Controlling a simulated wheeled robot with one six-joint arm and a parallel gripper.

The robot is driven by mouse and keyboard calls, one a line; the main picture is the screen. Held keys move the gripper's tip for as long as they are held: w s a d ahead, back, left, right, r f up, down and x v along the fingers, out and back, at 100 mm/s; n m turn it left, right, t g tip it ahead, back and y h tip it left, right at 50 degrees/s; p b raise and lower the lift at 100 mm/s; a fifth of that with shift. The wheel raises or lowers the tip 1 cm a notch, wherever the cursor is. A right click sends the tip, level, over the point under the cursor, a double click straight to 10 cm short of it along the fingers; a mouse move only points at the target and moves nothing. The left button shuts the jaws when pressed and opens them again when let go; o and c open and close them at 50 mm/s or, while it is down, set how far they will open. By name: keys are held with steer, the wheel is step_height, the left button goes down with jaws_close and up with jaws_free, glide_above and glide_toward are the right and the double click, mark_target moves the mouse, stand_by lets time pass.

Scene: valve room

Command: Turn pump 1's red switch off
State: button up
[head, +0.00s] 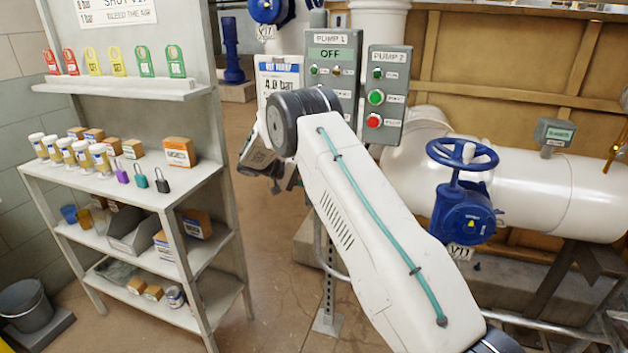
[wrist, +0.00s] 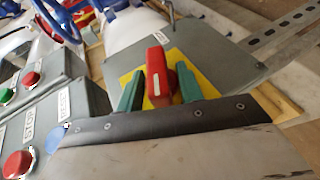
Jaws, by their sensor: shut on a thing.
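The red switch (wrist: 158,62) stands on a yellow plate (wrist: 205,66) on a grey box in the wrist view. Its handle has a white mark and runs roughly up and down the picture. My gripper (wrist: 160,88) has its green fingertips on both sides of the red handle and is shut on it. In the head view, the pump 1 panel (head: 345,80) is behind my arm, with a green sign reading OFF (head: 328,54) and small lamps below. My arm hides its lower part, and the red switch does not show there.
The pump 2 panel (head: 388,95), with green and red buttons, stands just right of pump 1's. A blue valve handwheel (head: 462,153) on a white pipe is further right. A loaded shelf (head: 130,190) stands on the left. Bare floor lies between shelf and arm.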

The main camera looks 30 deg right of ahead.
steer(key=shift+f+n+g+h, duration=0.15)
steer(key=shift+n+g+h, duration=0.2)
steer(key=shift+g+h, duration=0.4)
steer(key=shift+f+n+g+h, duration=0.1)
steer(key=shift+n+g+h, duration=0.3)
steer(key=shift+h, duration=0.65)
steer(key=o, duration=0.6)
steer(key=v, duration=0.8)
steer(key=shift+d, duration=0.1)
